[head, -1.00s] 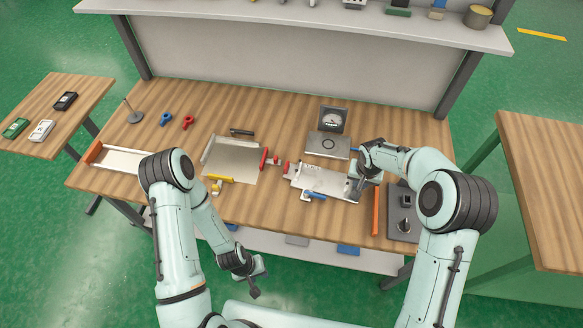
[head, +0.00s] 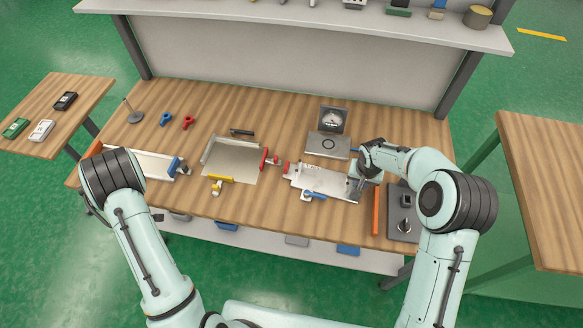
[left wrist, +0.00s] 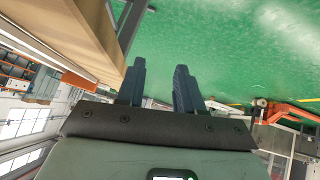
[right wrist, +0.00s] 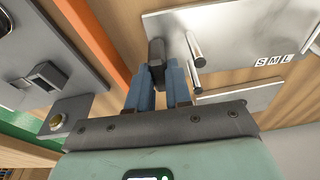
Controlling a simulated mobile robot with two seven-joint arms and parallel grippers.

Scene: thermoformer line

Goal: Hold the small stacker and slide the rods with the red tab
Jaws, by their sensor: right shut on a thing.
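The metal plate of what looks like the small stacker (head: 322,180) lies right of centre on the bench. A red tab (head: 286,168) is at its left end and a blue lever (head: 314,195) at its front edge. My right gripper (right wrist: 157,80) is shut on a dark post (right wrist: 156,50) at the plate's edge. Two metal rods (right wrist: 196,50) and an S M L label (right wrist: 275,61) show beside it in the right wrist view. My left gripper (left wrist: 160,85) is open and empty, over the green floor beside the bench edge. In the head view it is hidden behind its arm.
A larger metal tray (head: 230,160) with a red handle (head: 264,158) and yellow lever (head: 220,181) lies left of the plate. An orange bar (head: 376,212) lies to the right. A long channel (head: 150,163) is at the left.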

